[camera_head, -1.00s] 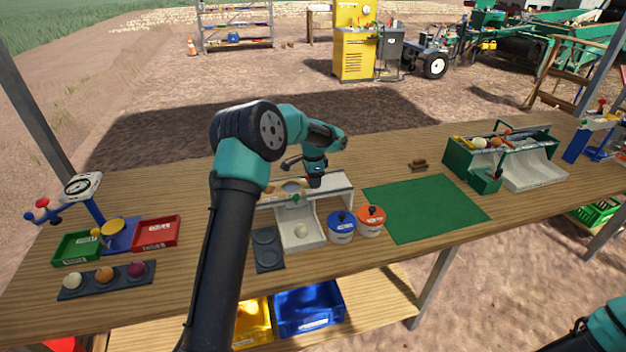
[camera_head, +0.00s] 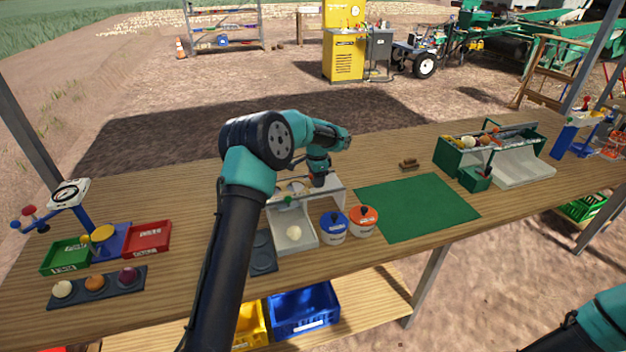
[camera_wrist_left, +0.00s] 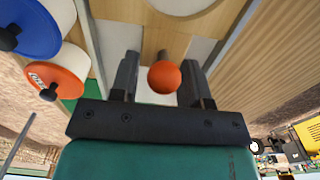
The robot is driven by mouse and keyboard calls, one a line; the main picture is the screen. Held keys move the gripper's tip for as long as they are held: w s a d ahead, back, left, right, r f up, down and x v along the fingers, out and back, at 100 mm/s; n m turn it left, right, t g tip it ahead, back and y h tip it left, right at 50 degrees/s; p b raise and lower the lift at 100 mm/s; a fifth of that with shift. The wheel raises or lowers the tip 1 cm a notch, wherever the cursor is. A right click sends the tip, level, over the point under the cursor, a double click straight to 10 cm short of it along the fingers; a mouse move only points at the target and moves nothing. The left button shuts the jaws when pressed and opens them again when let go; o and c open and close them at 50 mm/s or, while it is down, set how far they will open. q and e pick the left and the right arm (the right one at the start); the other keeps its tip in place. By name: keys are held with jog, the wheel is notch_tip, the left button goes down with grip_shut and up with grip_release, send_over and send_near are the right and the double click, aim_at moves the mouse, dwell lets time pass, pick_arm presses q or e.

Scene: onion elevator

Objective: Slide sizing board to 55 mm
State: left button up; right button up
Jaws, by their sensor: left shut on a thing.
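The sizing station (camera_head: 336,192) is a pale tray with a chute on the wooden bench, left of the green mat. My left gripper (camera_head: 319,181) reaches down over its back part. In the left wrist view, my left gripper (camera_wrist_left: 161,80) is shut around a round orange knob (camera_wrist_left: 164,77) on the sizing board. A pale board with a round opening (camera_wrist_left: 182,3) shows beyond the fingers. The millimetre scale cannot be read. A pale onion (camera_head: 293,232) lies in the chute. My right gripper is out of view; part of my right arm shows at the bottom right.
A blue-lidded pot (camera_head: 333,228) and an orange-lidded pot (camera_head: 363,221) stand close at the right of the station. The green mat (camera_head: 417,207) is clear. A scale (camera_head: 72,193), green and red trays and an onion rack stand at left.

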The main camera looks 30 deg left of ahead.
aim_at(327, 182)
pick_arm(q)
jog(key=shift+w+d, duration=1.3)
jog(key=shift+w, duration=0.05)
jog(key=o, duration=1.1)
jog(key=shift+r, duration=0.1)
jog(key=shift+r, duration=2.95)
